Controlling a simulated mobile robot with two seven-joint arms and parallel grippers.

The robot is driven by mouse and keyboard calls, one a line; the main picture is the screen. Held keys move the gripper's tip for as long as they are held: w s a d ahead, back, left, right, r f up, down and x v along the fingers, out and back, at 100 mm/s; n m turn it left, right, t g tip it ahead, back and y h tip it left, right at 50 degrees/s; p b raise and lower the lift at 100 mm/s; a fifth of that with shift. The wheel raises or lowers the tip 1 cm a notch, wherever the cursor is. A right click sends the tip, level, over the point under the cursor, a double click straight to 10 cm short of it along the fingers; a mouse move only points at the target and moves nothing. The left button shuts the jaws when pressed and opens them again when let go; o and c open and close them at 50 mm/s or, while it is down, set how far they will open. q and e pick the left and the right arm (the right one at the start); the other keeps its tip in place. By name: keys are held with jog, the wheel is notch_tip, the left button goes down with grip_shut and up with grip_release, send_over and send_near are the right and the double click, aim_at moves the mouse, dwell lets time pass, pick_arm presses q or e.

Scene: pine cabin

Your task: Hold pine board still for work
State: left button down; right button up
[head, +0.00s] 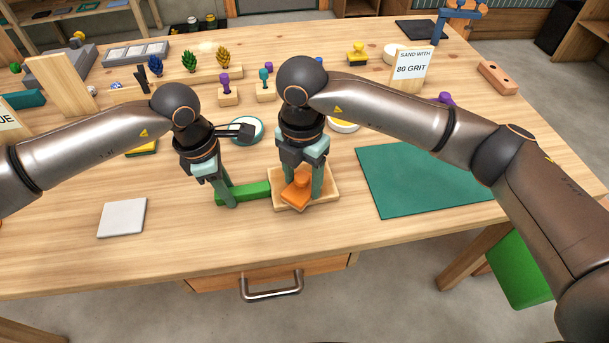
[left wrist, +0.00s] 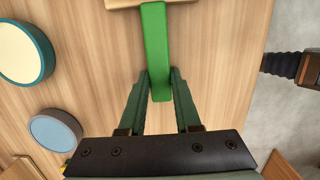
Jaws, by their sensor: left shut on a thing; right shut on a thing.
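The pine board (head: 330,184) lies flat on the workbench near its front middle; only its edge shows in the left wrist view (left wrist: 125,3). A green bar (head: 250,191) reaches from the board's left side, and it also shows in the left wrist view (left wrist: 155,45). My left gripper (head: 226,199) is shut on this bar near its left end, with one finger on each side (left wrist: 161,85). My right gripper (head: 303,180) is over the board, shut on an orange block (head: 296,194) with a knob-like top. The block is on or just above the board; its underside is hidden.
A dark green mat (head: 420,180) lies right of the board, and a light grey square (head: 122,218) lies left. Behind stand several coloured knobs on wooden blocks and a sign (head: 411,68) reading "SAND WITH 80 GRIT". A drawer handle (head: 272,286) juts from the bench front.

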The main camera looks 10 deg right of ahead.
jog(key=shift+a, duration=0.85)
jog(key=shift+d+r, duration=0.1)
jog(key=shift+r, duration=3.95)
pick_arm(q)
jog(key=c, duration=0.5)
grip_release()
